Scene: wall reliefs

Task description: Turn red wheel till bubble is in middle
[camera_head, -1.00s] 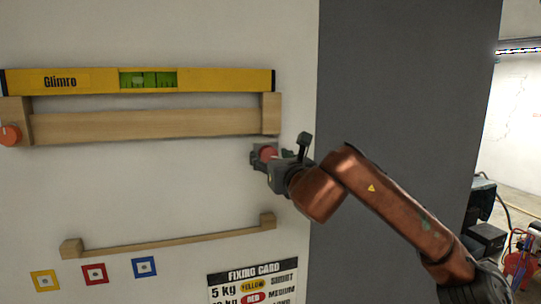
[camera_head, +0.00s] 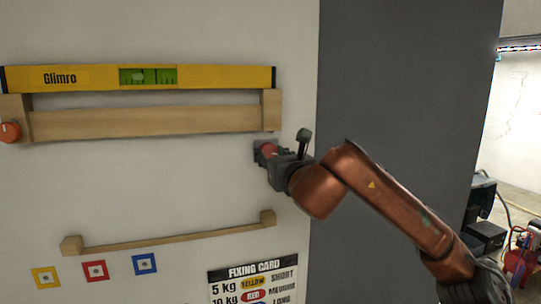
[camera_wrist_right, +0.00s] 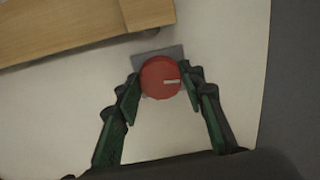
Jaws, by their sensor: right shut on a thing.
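The red wheel (camera_wrist_right: 161,78) sits on a grey plate (camera_wrist_right: 157,51) on the wall, its white mark pointing right in the right wrist view. My right gripper (camera_wrist_right: 160,82) is shut on it, one finger at each side. In the head view the gripper (camera_head: 272,157) partly hides the wheel (camera_head: 267,149). A yellow spirit level (camera_head: 220,77) rests above a wooden shelf beam (camera_head: 150,123). Its green vial (camera_head: 148,76) shows, but the bubble's exact place is too small to tell. My left gripper is not in view.
An orange-red knob (camera_head: 10,132) is at the shelf's left end. Below are a thin wooden rail (camera_head: 170,234), yellow, red and blue square tags (camera_head: 95,271) and a fixing card (camera_head: 253,284). A dark grey wall face (camera_head: 400,90) is behind my right arm.

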